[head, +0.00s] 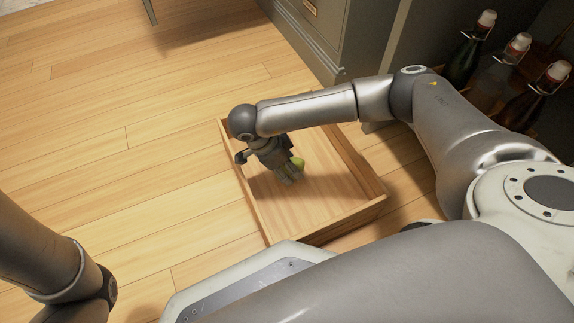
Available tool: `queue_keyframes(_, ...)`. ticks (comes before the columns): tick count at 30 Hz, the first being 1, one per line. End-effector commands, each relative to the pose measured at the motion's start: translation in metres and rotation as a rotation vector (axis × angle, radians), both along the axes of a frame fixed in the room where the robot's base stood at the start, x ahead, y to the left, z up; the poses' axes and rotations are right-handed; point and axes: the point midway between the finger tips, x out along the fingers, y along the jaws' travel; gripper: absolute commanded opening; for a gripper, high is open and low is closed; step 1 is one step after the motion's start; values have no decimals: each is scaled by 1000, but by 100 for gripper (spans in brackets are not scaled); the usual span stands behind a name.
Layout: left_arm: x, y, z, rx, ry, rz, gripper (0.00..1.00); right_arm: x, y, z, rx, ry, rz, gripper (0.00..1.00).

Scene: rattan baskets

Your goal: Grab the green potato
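The green potato (299,163) is a small yellow-green shape inside a shallow wooden tray (262,221) on the floor. My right gripper (291,179) reaches down into the tray from above, right at the potato, and covers most of it. I cannot tell whether the fingers are closed on the potato or only beside it. My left arm comes in at the lower left corner, and its gripper is out of the frame.
Several bottles (468,52) with pale caps stand in a dark shelf at the upper right. A grey-green cabinet (320,40) stands behind the tray. The wooden floor (110,130) to the left is clear.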

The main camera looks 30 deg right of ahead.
Motion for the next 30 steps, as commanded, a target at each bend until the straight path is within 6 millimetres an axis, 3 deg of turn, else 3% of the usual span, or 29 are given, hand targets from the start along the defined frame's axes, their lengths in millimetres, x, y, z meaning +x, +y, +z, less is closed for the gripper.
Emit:
queue_keyframes(4, 0, 0, 19, 0, 1, 0, 0, 0, 0, 25, 0, -1, -1, 26)
queue_keyframes(15, 0, 0, 69, 0, 1, 0, 0, 40, 33, 88, 1, -4, -1, 26)
queue_keyframes(30, 0, 0, 99, 0, -1, 0, 0, 95, 78, 112, 0, -2, -1, 26)
